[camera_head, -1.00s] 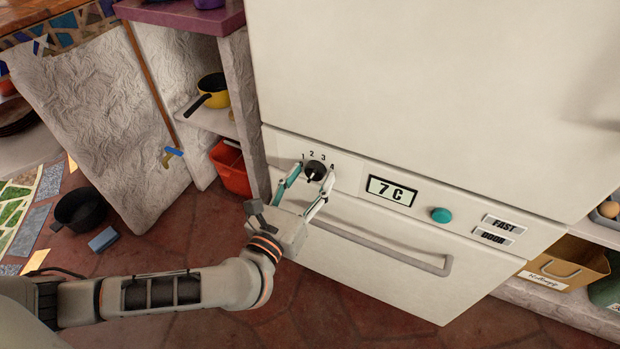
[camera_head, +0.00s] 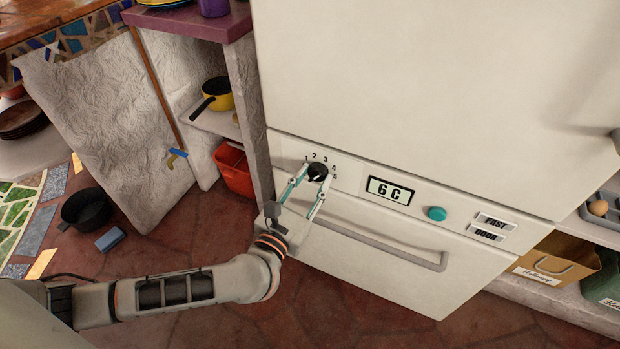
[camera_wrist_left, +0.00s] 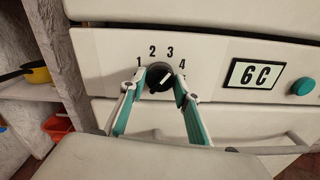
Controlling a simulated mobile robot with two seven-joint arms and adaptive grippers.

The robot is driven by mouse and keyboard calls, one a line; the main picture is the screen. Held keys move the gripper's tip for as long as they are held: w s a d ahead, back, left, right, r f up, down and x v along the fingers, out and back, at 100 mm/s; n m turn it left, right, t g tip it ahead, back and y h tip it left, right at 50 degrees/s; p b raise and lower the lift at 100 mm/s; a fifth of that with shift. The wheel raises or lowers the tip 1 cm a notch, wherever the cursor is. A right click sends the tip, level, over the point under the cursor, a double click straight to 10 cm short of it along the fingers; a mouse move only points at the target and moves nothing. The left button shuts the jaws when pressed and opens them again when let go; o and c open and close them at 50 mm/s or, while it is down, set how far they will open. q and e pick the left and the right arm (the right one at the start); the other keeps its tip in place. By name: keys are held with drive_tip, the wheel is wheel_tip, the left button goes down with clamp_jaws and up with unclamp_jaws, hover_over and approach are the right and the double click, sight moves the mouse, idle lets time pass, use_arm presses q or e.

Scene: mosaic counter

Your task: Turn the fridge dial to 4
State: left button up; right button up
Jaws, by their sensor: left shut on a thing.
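The black round fridge dial (camera_head: 317,170) sits on the white panel between the fridge doors, with numbers arched around it. It also shows in the left wrist view (camera_wrist_left: 157,73), where 1, 2, 3 and 4 are readable. Its white pointer mark slants up and right, seemingly between 3 and 4. My left gripper (camera_head: 315,175) is shut on the dial, one teal-lined finger on each side, as the left wrist view also shows (camera_wrist_left: 159,79). The fridge display (camera_head: 390,191) reads 6 C. My right gripper is not in view.
A teal button (camera_head: 437,214) and FAST and DOOR labels (camera_head: 492,228) are right of the display. A door handle (camera_head: 385,243) runs below the dial. A black pot (camera_head: 86,209) stands on the floor.

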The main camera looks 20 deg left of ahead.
use_arm(q)
drive_tip(key=m+p, duration=0.2)
drive_tip(key=m, duration=0.1)
drive_tip(key=shift+r, duration=0.35)
drive_tip(key=shift+f+m+p, duration=0.15)
drive_tip(key=shift+m+p, duration=0.3)
drive_tip(key=shift+m, duration=0.35)
drive_tip(key=shift+f, duration=0.1)
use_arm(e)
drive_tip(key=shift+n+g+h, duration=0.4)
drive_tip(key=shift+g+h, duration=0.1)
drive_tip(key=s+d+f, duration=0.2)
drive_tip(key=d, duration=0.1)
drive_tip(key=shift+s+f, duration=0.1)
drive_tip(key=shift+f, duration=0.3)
use_arm(q)
drive_tip(key=o, duration=1)
drive_tip(key=shift+o, duration=0.5)
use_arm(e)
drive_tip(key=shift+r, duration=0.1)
use_arm(q)
drive_tip(key=shift+f, duration=0.1)
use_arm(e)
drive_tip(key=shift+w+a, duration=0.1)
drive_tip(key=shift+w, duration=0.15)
